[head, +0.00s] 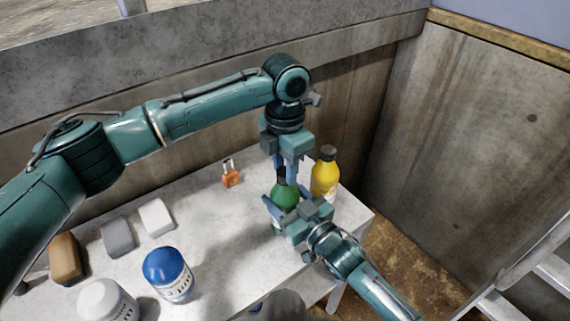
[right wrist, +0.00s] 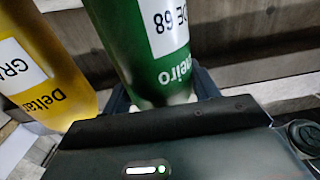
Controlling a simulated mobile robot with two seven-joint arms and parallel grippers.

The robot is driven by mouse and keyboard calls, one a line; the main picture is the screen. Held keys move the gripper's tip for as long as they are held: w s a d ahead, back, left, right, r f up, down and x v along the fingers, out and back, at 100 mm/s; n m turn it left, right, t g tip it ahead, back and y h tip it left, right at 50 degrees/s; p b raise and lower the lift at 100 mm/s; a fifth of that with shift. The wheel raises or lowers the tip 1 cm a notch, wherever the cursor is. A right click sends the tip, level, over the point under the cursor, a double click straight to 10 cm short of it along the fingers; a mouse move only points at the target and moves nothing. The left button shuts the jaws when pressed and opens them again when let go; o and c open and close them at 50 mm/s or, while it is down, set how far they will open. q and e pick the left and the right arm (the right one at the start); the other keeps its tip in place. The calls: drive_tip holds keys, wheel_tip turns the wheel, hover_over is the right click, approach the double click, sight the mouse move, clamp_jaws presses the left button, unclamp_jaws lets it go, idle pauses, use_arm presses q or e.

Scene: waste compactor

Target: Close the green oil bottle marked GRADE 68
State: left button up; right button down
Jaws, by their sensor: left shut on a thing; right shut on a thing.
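The green oil bottle (head: 286,193) stands upright near the right end of the table. In the right wrist view, the green bottle (right wrist: 152,55) shows a white label reading "DE 68". My right gripper (head: 278,205) is shut on the bottle's body from the front right. My left gripper (head: 283,173) points down from above and is shut on the dark cap at the bottle's top. The cap is mostly hidden between the left fingers, so I cannot tell how far it is screwed on.
A yellow bottle (head: 325,175) with a dark cap stands close to the right of the green one. An orange padlock (head: 230,175), pale blocks (head: 156,216), a brown block (head: 68,255), a blue-lidded jar (head: 168,273) and a white-lidded jar (head: 106,300) occupy the table's left and middle.

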use_arm(q)
drive_tip(key=shift+r, duration=0.1)
drive_tip(key=o, duration=0.9)
drive_tip(key=shift+r, duration=2.2)
drive_tip(key=shift+c, duration=0.2)
